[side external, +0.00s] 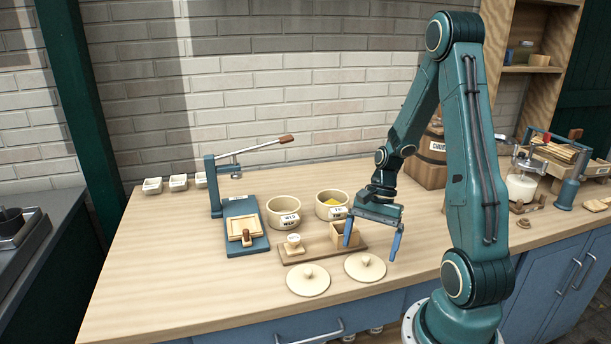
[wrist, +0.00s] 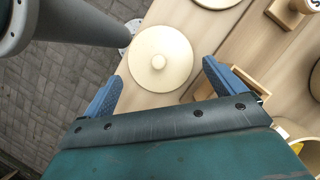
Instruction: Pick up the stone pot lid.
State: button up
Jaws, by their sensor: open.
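My gripper (side external: 371,250) is open and empty, fingers pointing down, above and behind the right lid. In the wrist view the right lid (wrist: 160,62) shows whole, just beyond the gap between my blue fingertips (wrist: 162,72). The left lid (wrist: 217,3) is cut off at the top edge. Two cream pots, left (side external: 283,216) and right (side external: 332,205), stand open behind.
The counter is clear at front left.

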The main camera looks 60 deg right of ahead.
aim_at(366, 263)
jog(key=shift+x, duration=1.7)
jog(key=c, duration=0.6)
